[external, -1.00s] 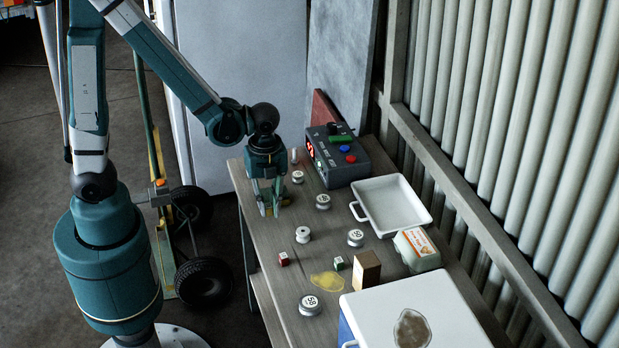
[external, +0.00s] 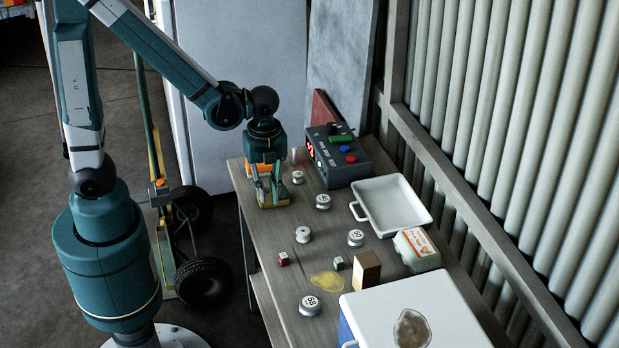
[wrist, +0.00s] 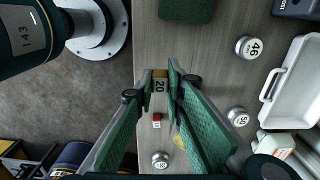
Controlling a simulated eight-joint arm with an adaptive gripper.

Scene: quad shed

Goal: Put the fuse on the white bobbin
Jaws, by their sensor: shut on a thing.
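The white bobbin (external: 303,235) stands on the bench in the external view, in front of my gripper. I cannot make it out in the wrist view, where the fingers may cover it. My gripper (external: 273,203) is low over the bench's left part, beyond the bobbin and apart from it. In the wrist view, my gripper (wrist: 160,83) is shut on a small piece with a brass-coloured end and the number 20, which looks like the fuse (wrist: 158,88). In the external view the fingers mostly hide it.
Several numbered round weights (external: 355,238) stand about the bench. A red cube (external: 284,259), a green cube (external: 338,263) and a wooden block (external: 366,269) are nearer the camera. A white tray (external: 424,218), a control box (external: 338,177) and a white-lidded cooler (external: 455,305) line the right.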

